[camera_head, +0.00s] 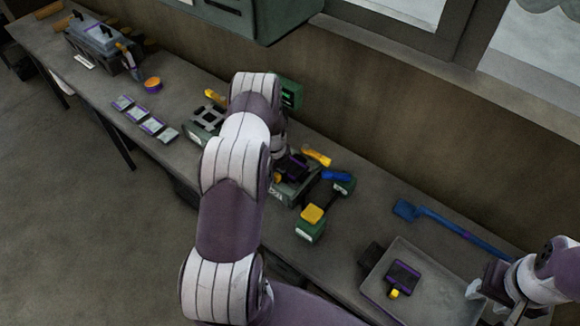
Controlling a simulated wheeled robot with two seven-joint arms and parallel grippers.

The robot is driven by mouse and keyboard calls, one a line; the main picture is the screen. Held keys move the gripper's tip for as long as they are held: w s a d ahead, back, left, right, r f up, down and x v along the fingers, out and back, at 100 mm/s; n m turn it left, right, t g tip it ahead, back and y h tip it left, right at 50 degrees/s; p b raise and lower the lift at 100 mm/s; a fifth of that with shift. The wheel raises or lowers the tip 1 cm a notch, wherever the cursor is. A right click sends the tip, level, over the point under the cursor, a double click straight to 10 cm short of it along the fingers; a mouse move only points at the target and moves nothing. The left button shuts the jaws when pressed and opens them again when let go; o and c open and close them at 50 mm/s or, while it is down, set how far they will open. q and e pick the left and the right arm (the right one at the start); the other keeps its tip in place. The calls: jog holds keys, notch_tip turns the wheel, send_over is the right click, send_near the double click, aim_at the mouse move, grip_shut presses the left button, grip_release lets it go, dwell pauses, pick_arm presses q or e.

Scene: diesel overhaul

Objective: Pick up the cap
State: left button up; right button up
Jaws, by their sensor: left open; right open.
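No part is plainly marked as the cap. A dark block with purple edges and a yellow tip (402,278) lies in the grey tray (441,268) at the lower right and may be it. My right gripper (482,291) is open and empty at the tray's right side, apart from that block. My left arm crosses the middle of the view. My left gripper (289,168) is open, low over the green engine block (296,189), and partly hidden by its own arm. I cannot tell whether anything is between its fingers.
A green box with a yellow top (312,214) stands in front of the engine block. A blue long-handled tool (450,228) lies by the wall. A row of grey plates (145,118), an orange round can (153,84) and a grey toolbox (103,43) stand left.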

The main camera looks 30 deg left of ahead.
pick_arm(q)
grip_shut()
jog(key=shift+r, duration=0.1)
dwell(1.2)
